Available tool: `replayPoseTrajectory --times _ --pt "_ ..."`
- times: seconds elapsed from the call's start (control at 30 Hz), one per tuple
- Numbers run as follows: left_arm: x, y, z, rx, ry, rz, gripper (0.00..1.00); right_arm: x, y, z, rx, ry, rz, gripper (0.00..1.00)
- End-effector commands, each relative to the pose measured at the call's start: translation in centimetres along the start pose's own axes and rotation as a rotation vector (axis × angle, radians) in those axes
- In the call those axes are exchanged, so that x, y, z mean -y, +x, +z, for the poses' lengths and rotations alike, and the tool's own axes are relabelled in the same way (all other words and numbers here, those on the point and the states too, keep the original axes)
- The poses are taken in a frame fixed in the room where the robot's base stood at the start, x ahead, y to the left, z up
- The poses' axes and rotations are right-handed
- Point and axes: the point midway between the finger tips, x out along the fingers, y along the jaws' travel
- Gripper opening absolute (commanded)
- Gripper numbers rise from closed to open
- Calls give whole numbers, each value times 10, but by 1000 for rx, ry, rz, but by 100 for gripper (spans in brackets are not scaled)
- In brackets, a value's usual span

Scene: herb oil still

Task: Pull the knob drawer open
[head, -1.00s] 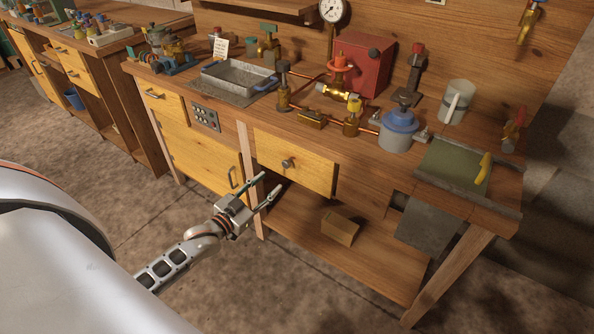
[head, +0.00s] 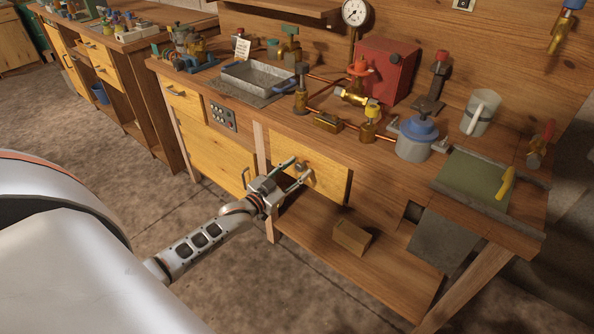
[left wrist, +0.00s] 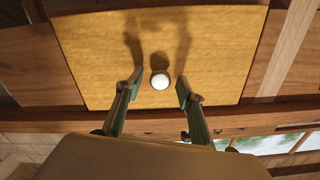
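The knob drawer (head: 328,178) has a yellow wooden front under the bench top and looks shut. Its round metal knob (head: 299,167) is partly covered by my gripper in the head view. In the left wrist view the knob (left wrist: 159,81) shows pale and round on the yellow drawer front (left wrist: 90,60). My left gripper (head: 301,168) is open in front of the drawer, with its fingers on either side of the knob. In the left wrist view, gaps show between the knob and both fingertips (left wrist: 158,90). My right gripper is not in view.
The bench top (head: 290,118) carries a metal tray (head: 250,80), brass valves, copper pipes and a blue-lidded pot (head: 415,138). A cardboard box (head: 352,238) sits on the lower shelf. Another yellow drawer (head: 182,103) and a cupboard door (head: 205,150) are to the left.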

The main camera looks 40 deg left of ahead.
Motion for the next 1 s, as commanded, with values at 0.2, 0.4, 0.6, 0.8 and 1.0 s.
replayPoseTrajectory --times 0.2,0.4,0.6,0.8,1.0 --pt "0 1 0 0 0 0 38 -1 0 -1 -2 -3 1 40" --pt "0 1 0 0 0 0 0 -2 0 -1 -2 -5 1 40" --pt "0 0 0 0 0 0 0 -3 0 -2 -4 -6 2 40" --pt "1 -16 -4 -2 0 0 0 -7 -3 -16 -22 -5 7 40" --pt "1 -56 -6 -2 -2 -1 0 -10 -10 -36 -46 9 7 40"
